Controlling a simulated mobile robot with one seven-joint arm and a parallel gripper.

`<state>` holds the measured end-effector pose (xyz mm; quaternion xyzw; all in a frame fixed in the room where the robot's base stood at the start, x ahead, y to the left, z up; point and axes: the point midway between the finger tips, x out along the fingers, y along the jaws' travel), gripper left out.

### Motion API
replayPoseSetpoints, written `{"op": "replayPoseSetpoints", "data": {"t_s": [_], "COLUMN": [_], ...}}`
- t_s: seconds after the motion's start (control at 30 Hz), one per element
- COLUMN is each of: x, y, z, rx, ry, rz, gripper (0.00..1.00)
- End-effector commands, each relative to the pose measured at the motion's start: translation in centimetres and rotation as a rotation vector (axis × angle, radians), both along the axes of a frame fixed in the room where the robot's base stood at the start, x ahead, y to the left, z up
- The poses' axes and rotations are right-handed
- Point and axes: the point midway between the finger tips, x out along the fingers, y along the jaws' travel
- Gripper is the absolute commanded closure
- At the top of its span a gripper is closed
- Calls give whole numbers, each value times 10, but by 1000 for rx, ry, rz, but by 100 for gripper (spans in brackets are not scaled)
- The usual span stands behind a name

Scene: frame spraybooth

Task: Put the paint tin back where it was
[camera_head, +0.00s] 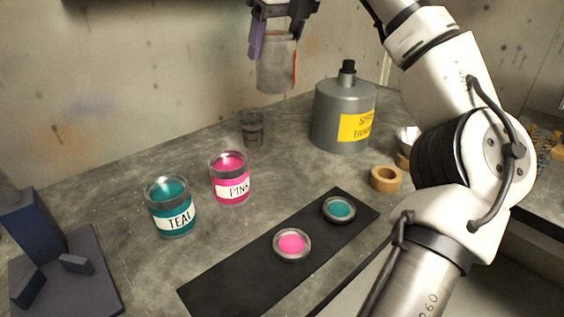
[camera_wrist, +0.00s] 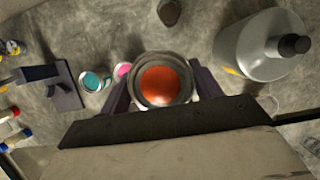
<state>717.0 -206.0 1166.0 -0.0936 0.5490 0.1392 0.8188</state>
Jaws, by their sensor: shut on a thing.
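My gripper (camera_head: 277,42) is high above the back of the bench, shut on a grey metal-and-glass paint tin (camera_head: 276,66). The tin hangs roughly upright, clear of the bench, with a red-orange streak on its right side. In the wrist view the same tin (camera_wrist: 162,86) sits between the fingers, with orange paint showing in its open top. A teal tin (camera_head: 171,218) labelled TEAL and a pink tin (camera_head: 231,187) labelled PINK stand on the bench at left and centre. On the black mat (camera_head: 222,287) lie a pink-filled lid (camera_head: 291,244) and a teal-filled lid (camera_head: 340,209).
A grey thinner can (camera_head: 338,112) with a yellow label stands at back right. A small dark cup (camera_head: 252,132) stands near the wall. A tape roll (camera_head: 385,179) lies right of the mat. A dark stand (camera_head: 62,265) is at front left.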

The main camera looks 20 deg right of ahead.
Motion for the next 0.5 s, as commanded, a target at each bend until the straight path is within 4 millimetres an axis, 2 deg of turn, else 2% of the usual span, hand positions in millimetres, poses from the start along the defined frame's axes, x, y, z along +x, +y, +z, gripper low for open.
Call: {"op": "replayPoseSetpoints", "data": {"t_s": [0.07,0.17,0.27,0.5], "x": [-1,-1,-1,-2], "y": [0,0,0,0], "z": [2,-6,-26,-89], "rx": [1,1,2,5], "ry": [-2,-1,0,0], "rz": [7,10,14,13], "gripper": [70,70,70,70]}}
